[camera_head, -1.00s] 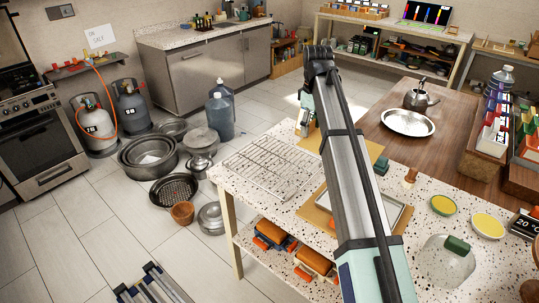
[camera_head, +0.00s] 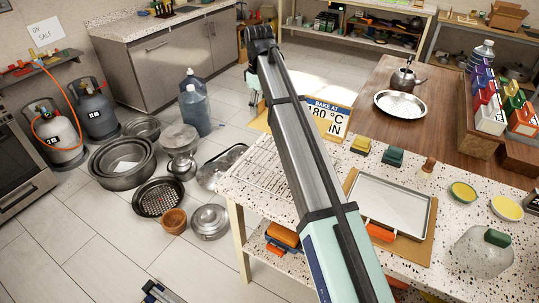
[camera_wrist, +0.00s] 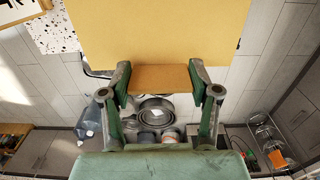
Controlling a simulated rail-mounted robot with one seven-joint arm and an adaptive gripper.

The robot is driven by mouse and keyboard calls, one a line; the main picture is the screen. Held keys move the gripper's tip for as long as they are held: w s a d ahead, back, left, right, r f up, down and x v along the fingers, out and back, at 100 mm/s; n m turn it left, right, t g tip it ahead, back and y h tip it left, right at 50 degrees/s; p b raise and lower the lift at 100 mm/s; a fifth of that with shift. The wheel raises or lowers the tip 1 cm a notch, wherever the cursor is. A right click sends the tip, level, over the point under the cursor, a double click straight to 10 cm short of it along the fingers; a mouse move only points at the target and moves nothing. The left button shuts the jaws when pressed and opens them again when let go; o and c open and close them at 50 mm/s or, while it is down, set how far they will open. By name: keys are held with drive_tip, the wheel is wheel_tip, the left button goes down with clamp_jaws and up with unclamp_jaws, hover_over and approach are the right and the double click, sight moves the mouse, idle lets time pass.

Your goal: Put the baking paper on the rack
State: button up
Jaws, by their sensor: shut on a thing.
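The baking paper looks like a flat tan sheet (camera_wrist: 160,30) in the wrist view, filling the top middle. My gripper (camera_wrist: 160,82) is shut on its edge, with a finger on each side of the darker brown edge strip. In the head view a small tan part of it (camera_head: 259,121) shows left of my arm; my arm hides the rest and most of the gripper. The wire rack (camera_head: 262,168) lies on the speckled counter (camera_head: 345,158), partly behind my arm. The held sheet appears raised beyond the rack; the exact gap cannot be told.
A "bake at 180 °C" sign (camera_head: 328,118) stands right of my arm. A white-grey tray (camera_head: 390,207) lies on a tan board. Pans (camera_head: 122,160) and a water bottle (camera_head: 194,110) crowd the floor at left.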

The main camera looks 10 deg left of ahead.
sight(262, 156)
wheel_tip(262, 156, down, 19)
drive_tip(key=p, duration=0.4)
drive_tip(key=shift+d+r+p, duration=0.1)
drive_tip(key=shift+r+p, duration=0.1)
drive_tip(key=shift+p, duration=0.2)
drive_tip(key=shift+f, duration=0.1)
drive_tip(key=o, duration=0.4)
drive_tip(key=shift+f, duration=0.1)
drive_tip(key=o, duration=0.4)
drive_tip(key=shift+o, duration=0.2)
wheel_tip(262, 156, up, 12)
drive_tip(key=b, duration=0.3)
drive_tip(key=shift+r, duration=0.2)
